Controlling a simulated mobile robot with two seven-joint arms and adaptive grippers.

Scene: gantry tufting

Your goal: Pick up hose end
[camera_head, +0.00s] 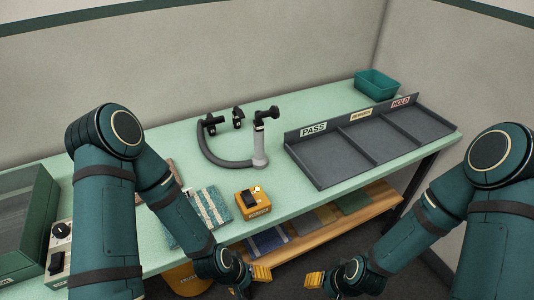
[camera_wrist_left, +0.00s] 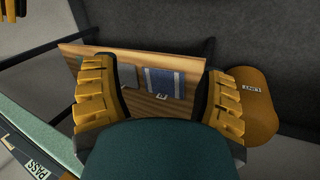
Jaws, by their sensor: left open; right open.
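A grey hose (camera_head: 208,150) curves over the green table top near the back. One end meets a black fitting (camera_head: 211,123), and the other runs to the foot of a grey upright post (camera_head: 260,148) with a black head. My left gripper (camera_head: 252,279) is open and empty in front of the table edge, well apart from the hose. Its spread yellow fingers also show in the left wrist view (camera_wrist_left: 162,98), above the lower shelf. My right gripper (camera_head: 318,280) is open and empty to its right, also off the table. The hose is not in the left wrist view.
A yellow box with a black switch (camera_head: 252,203) and textile samples (camera_head: 208,209) lie near the front edge. A grey divided tray (camera_head: 325,172) and a teal bin (camera_head: 376,85) stand right. The wooden lower shelf (camera_head: 322,222) holds samples.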

